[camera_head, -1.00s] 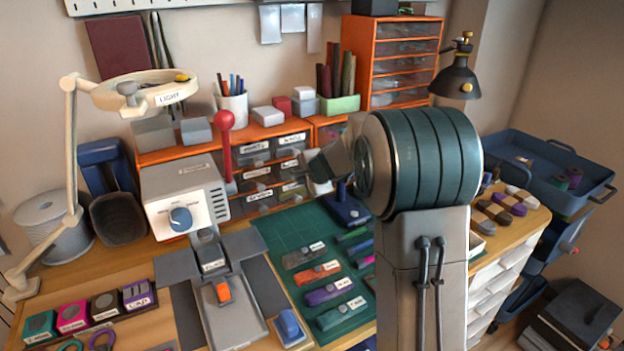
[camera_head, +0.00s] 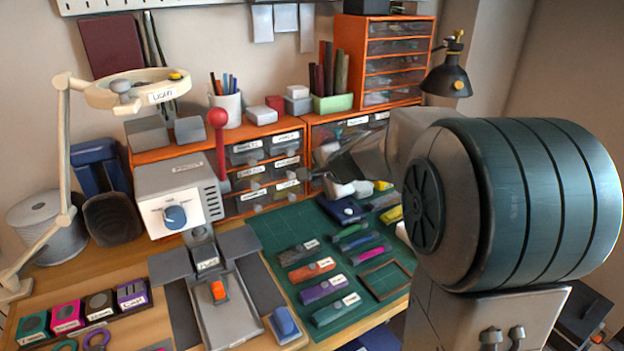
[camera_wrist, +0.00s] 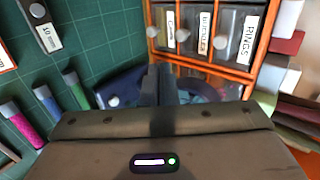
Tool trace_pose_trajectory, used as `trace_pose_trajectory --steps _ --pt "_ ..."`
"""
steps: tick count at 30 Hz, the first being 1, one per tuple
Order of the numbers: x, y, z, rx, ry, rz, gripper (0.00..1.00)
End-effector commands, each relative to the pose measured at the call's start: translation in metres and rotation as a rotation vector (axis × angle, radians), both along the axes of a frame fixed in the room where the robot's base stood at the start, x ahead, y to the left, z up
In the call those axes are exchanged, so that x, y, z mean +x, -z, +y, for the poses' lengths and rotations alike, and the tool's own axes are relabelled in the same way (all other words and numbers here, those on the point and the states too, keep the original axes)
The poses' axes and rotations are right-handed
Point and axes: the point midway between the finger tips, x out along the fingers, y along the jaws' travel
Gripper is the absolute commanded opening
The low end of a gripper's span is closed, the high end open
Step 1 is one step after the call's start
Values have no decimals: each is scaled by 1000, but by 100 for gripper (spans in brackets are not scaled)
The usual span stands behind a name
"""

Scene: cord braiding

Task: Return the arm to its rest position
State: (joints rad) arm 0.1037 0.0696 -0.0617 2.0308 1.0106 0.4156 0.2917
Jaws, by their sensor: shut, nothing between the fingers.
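My gripper (camera_wrist: 161,72) shows in the wrist view, its two dark fingers together with nothing between them. The fingertips point toward the orange drawer unit (camera_wrist: 205,66) with labelled drawers, above the edge of the green cutting mat (camera_wrist: 100,40). A dark blue object (camera_wrist: 122,86) lies beside the fingers and is partly hidden by the gripper body. In the head view my large teal-banded arm joint fills the right side. A grey part of my arm reaches in front of the drawers there, but the fingertips cannot be made out.
The cutting mat (camera_head: 285,228) holds several labelled tools and coloured pens. A grey machine with a red-knobbed lever (camera_head: 218,118) stands left of it. A ring lamp (camera_head: 140,90) stands at the left and a black lamp (camera_head: 447,80) at the back right.

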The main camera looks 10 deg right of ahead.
Motion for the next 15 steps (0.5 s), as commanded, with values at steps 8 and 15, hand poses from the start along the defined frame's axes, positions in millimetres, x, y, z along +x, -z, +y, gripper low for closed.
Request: trace_pose_trajectory --steps 8,15 --pt "-30 -28 9 -62 -90 15 0" --pt "-129 -75 42 -340 -472 103 0"
